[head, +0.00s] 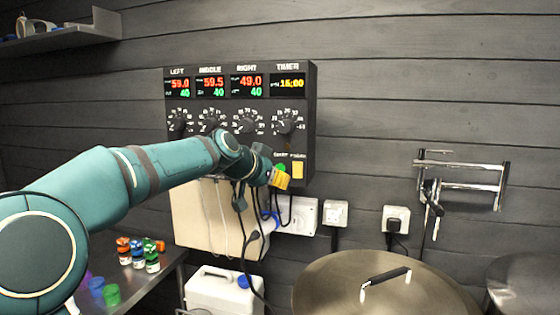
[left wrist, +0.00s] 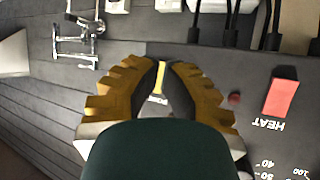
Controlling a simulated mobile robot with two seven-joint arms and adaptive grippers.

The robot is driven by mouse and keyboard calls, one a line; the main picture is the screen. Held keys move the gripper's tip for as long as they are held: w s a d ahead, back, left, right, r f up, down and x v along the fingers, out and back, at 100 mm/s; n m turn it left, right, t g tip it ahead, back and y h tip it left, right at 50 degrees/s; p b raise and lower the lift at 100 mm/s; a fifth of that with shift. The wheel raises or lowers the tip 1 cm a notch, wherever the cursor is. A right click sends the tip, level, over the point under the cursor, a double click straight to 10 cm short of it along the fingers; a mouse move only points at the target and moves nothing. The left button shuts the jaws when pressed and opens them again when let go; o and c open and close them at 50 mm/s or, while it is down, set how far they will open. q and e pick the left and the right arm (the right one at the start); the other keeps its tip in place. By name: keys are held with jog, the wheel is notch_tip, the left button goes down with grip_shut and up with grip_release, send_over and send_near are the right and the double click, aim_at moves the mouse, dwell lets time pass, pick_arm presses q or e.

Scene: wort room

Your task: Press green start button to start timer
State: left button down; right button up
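The green start button (head: 281,168) is at the lower right of the dark control panel (head: 310,120). It is partly covered by my left gripper (head: 279,178), whose yellow fingers are just below and in front of it. Whether they touch the button cannot be told. The yellow button (head: 298,170) is just right of the green one. The timer display (head: 288,84) reads 15:00. In the left wrist view my left gripper (left wrist: 163,64) has its fingertips together, with nothing held. A yellow strip (left wrist: 157,78) shows between the fingers; the green button is hidden there. My right gripper is not in view.
Knobs (head: 248,120) line the panel above the arm. Cables and sockets (head: 300,215) are below it. A large lidded kettle (head: 330,285) stands at lower right. A red heat switch (left wrist: 281,97) shows in the left wrist view.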

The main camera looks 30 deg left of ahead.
aim_at(280, 168)
pick_arm(q)
jog(key=shift+w+a+p, duration=0.2)
jog(key=shift+w+p, duration=0.15)
jog(key=shift+w, duration=0.45)
jog(key=shift+w+a+p, duration=0.15)
jog(key=shift+w+p, duration=0.15)
jog(key=shift+w, duration=0.45)
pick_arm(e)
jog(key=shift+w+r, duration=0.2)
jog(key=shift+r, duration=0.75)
pick_arm(q)
jog(key=shift+w, duration=0.1)
jog(key=shift+w+a, duration=0.15)
jog(key=shift+w, duration=0.2)
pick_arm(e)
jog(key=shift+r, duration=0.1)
pick_arm(q)
jog(key=shift+w, duration=0.3)
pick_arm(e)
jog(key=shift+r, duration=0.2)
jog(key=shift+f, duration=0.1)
pick_arm(q)
jog(key=shift+s+f+b, duration=0.1)
jog(key=shift+s+b, duration=0.35)
jog(key=shift+s, duration=0.3)
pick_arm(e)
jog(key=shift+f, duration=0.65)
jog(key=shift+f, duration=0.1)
